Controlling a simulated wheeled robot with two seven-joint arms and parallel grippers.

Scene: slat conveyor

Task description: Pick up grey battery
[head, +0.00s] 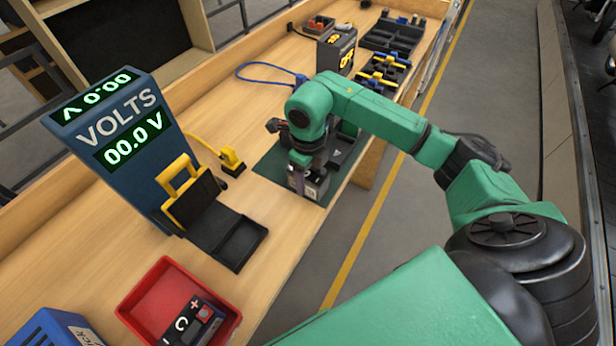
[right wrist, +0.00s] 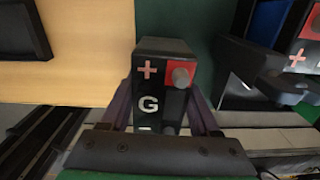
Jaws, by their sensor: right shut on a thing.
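The grey battery (head: 315,188) shows its light side in the head view, at the green mat, partly hidden by my right gripper (head: 298,172). In the right wrist view the battery (right wrist: 160,85) has a dark top with a red patch, a plus mark, a round terminal and the letter G. My right gripper (right wrist: 161,108) has one finger on each side of it and is shut on it. I cannot tell whether the battery touches the mat. My left gripper is not in view.
The green mat (head: 268,170) lies on the wooden bench. A blue voltmeter (head: 125,125) with a black cradle (head: 225,238) stands to the left. A red tray (head: 150,285) holds another battery (head: 192,324). In the right wrist view, another battery (right wrist: 303,58) stands close on the right.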

